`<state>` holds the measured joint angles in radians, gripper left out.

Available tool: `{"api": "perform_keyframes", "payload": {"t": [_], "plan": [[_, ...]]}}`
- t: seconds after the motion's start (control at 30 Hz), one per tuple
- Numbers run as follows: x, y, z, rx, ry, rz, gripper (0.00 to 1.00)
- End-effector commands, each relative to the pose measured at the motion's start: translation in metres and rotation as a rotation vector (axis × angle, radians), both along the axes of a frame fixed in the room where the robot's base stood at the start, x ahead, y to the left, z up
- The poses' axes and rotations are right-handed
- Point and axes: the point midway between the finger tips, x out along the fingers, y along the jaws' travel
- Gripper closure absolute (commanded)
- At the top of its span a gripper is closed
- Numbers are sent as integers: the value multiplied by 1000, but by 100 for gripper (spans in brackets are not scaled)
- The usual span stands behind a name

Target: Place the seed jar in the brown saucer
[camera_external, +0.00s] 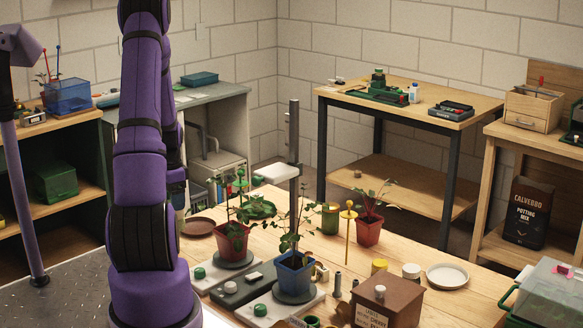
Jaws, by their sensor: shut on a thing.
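The brown saucer (198,227) lies flat on the wooden table, just right of my purple arm, and looks empty. I cannot tell for sure which thing is the seed jar. A small green and brown jar-like container (330,219) stands on the table behind the plants. A small yellow pot (379,266) and a small white-topped jar (411,271) stand near the middle right. My arm rises along the left and leaves the top of the picture. My gripper does not show, nor does anything held in it.
A red pot plant (233,242) and a blue pot plant (294,275) stand beside a tall grey post (294,140). A white saucer (447,275) and a brown box (387,300) are at right. The table's (480,300) right part has bare wood.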

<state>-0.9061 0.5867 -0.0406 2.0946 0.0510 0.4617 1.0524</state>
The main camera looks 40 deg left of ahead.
Motion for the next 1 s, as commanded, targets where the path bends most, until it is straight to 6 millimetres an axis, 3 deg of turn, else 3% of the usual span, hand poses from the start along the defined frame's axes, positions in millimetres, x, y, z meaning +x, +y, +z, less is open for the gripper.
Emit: {"api": "perform_keyframes", "payload": {"t": [0.1, 0.33, 0.8, 1.0], "plan": [[0, 0, -21, -2, 1, 0, 77], [13, 8, -34, 1, -1, -1, 77], [104, 60, -43, 3, -2, -1, 77], [127, 74, -46, 2, -1, 1, 77]]}}
